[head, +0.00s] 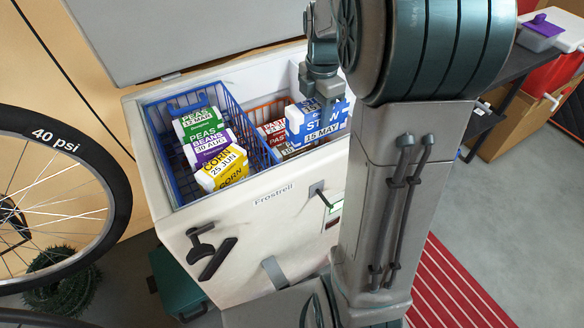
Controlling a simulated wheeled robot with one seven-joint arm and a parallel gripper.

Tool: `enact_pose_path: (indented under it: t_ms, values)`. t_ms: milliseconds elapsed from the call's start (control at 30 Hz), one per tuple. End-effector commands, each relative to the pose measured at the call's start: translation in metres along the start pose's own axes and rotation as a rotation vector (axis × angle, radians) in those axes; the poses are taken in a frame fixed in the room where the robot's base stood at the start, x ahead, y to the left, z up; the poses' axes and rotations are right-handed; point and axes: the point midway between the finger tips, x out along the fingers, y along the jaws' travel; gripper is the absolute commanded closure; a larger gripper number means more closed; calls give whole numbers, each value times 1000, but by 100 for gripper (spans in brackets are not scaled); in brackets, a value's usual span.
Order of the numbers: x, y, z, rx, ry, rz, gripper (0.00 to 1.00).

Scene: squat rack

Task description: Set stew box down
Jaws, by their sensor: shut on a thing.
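The stew box (316,124) is blue and white, labelled "STEW 15 MAY". It is at the right side of the open chest freezer (262,210), above or inside its right part. My gripper (322,92) comes down on it from above and is shut on it. The fingertips are partly hidden by the box. I cannot tell whether the box's underside touches anything below.
A blue wire basket (245,122) at the left holds boxes of peas (198,128), beans (212,148) and corn (222,168). Red-brown boxes (274,130) lie beside the stew box near an orange wire basket (262,112). The raised lid (170,35) stands behind.

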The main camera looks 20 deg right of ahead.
Motion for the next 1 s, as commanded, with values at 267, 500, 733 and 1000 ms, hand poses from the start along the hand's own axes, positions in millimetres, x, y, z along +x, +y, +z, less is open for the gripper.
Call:
enact_pose_path:
  t_ms: [267, 500, 733, 1000]
  values:
    - [51, 0, 0, -1, 0, 0, 98]
    - [83, 0, -2, -3, 0, -2, 98]
    - [143, -1, -2, -3, 0, -4, 98]
    - [192, 0, -1, -2, -1, -1, 98]
